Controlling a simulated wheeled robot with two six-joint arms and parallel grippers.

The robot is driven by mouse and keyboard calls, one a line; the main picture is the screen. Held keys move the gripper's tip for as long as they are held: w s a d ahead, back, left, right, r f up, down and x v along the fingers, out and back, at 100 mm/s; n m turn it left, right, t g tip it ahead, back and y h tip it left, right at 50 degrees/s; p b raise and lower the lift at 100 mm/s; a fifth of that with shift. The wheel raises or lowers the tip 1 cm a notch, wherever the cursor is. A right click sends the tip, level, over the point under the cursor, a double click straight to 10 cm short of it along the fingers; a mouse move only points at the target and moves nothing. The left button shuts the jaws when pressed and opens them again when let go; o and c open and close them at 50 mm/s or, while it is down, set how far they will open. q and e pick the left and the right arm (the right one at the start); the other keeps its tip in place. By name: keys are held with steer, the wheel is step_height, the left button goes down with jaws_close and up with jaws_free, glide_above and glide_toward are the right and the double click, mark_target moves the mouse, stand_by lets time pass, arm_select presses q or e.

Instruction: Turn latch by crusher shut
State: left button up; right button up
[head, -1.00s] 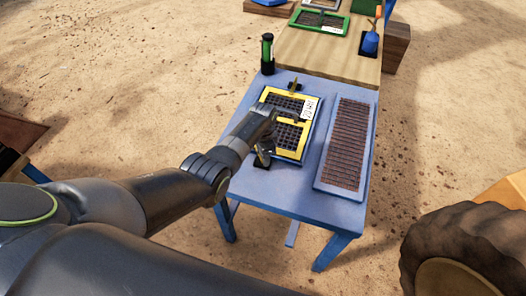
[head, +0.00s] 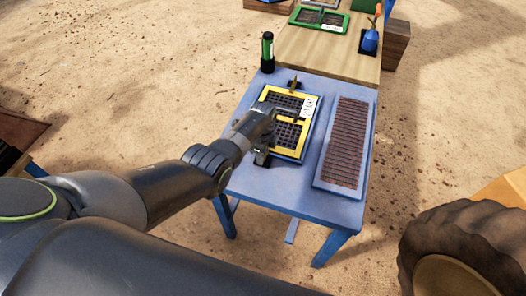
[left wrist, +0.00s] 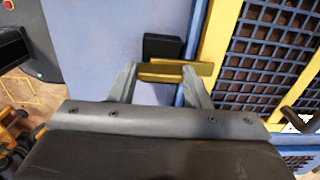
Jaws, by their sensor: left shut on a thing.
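The near latch, a brass bar (left wrist: 176,69) on a black block (left wrist: 163,47), is at the near end of the yellow-framed screen (head: 299,149). My left gripper (left wrist: 160,84) has its fingers on either side of the bar and is shut on it. In the left wrist view the bar lies crosswise, its right end over the tray's blue edge by the yellow frame. In the head view my left gripper (head: 264,146) is over this latch and hides most of it. A second latch (head: 293,86) stands at the screen's far end. My right gripper is not in view.
A blue tray with a brown ribbed panel (head: 347,146) lies right of the screen on the blue table (head: 252,182). A black-and-green cylinder (head: 267,52) stands at the far left corner. A dark handle (left wrist: 302,115) crosses the screen.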

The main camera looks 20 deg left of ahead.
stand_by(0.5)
arm_select(q)
steer(key=o, duration=1)
steer(key=shift+r, duration=0.55)
step_height(320, 180, up, 5)
steer(key=shift+p, duration=0.9)
step_height(320, 180, up, 11)
steer(key=shift+r+b, duration=0.2)
steer(key=shift+b, duration=0.2)
steer(key=shift+f, duration=0.1)
